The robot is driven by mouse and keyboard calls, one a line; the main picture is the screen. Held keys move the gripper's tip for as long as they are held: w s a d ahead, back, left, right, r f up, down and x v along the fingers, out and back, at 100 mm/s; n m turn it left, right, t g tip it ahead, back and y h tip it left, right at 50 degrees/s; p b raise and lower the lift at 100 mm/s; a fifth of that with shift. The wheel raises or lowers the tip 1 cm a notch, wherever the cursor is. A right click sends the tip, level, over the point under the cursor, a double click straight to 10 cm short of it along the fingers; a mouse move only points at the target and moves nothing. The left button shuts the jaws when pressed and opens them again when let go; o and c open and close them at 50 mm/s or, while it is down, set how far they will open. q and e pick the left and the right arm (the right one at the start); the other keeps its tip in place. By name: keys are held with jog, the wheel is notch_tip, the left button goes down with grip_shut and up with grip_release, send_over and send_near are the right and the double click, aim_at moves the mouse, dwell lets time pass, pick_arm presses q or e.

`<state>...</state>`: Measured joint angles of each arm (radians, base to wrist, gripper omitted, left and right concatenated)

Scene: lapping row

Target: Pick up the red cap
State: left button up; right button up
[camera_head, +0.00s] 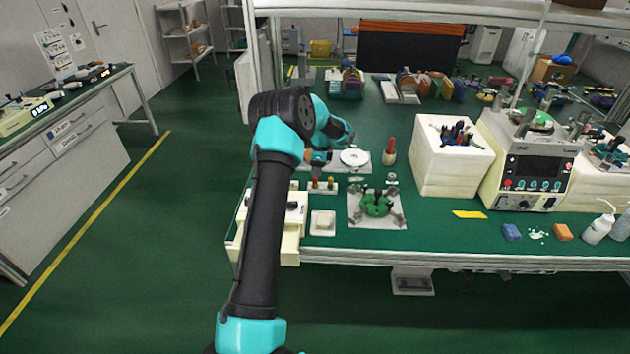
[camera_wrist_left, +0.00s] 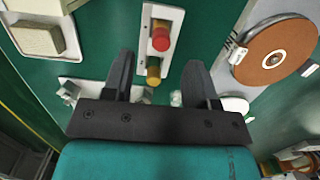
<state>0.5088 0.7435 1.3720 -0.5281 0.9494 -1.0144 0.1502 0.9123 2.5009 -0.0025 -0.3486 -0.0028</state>
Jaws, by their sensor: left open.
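The red cap (camera_wrist_left: 160,38) sits on a white holder (camera_wrist_left: 153,18) in the left wrist view, in line with the gap between my left fingers and a little beyond their tips. A yellow-brown peg (camera_wrist_left: 153,75) stands in the same holder, nearer the palm. In the head view the holder (camera_head: 322,190) lies on the green bench, with small coloured tops on it. My left gripper (camera_wrist_left: 158,64) is open, with nothing held. In the head view it is small and partly hidden by my arm, just behind the holder. My right gripper is not in view.
A white plate with a disc (camera_head: 354,158) and a red-topped bottle (camera_head: 389,152) stand behind right. A green fixture (camera_head: 376,204) is right of the holder; a square pale dish (camera_head: 322,223) is in front. A white box (camera_head: 452,165) stands farther right.

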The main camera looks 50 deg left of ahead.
aim_at(315, 180)
pick_arm(q)
jog(key=shift+f, duration=0.15)
jog(key=shift+s+a+f, duration=0.1)
jog(key=shift+a+f, duration=0.05)
jog(key=shift+f, duration=1.1)
jog(key=shift+s+a+f, duration=0.1)
jog(key=shift+f, duration=1.1)
grip_shut()
jog(key=shift+r, duration=0.2)
